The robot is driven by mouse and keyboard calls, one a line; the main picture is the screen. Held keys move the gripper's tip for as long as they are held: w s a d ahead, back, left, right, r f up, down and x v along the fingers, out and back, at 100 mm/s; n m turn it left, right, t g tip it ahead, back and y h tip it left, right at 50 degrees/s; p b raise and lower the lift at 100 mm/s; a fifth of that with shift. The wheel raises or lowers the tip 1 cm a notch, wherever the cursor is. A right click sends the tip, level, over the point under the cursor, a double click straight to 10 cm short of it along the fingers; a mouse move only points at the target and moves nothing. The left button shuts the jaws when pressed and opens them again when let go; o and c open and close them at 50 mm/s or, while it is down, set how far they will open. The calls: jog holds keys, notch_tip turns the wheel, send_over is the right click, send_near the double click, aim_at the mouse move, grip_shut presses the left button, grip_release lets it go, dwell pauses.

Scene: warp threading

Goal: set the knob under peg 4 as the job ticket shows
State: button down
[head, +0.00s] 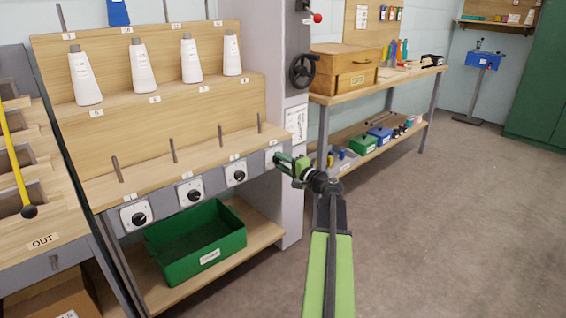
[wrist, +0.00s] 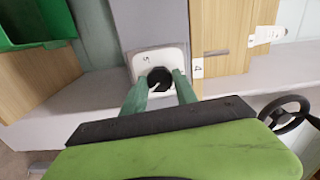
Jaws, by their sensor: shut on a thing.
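The knob under peg 4 (wrist: 160,76) is black on a white dial plate (wrist: 143,61) in the wrist view. A label 4 sits beside the plate. My gripper (wrist: 160,90) has its two green fingers on either side of the knob, shut on it. In the head view my gripper (head: 279,161) reaches the right end of the rack's front strip and hides most of that knob. Peg 4 (head: 259,123) stands bare above it. A white printed sheet (head: 296,124) hangs on the grey column; its text is too small to read.
Other knobs (head: 194,195) line the strip to the left. Several white yarn cones (head: 141,66) stand on the upper shelf. A green bin (head: 197,242) sits below. A workbench (head: 385,80) stands right of the column. The floor at right is clear.

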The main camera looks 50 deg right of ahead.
jog(key=m, duration=0.4)
jog(key=shift+m, duration=0.3)
jog(key=m, duration=1.4)
jog(key=shift+m, duration=0.4)
jog(key=c, duration=1)
grip_release()
jog(key=shift+o, duration=0.2)
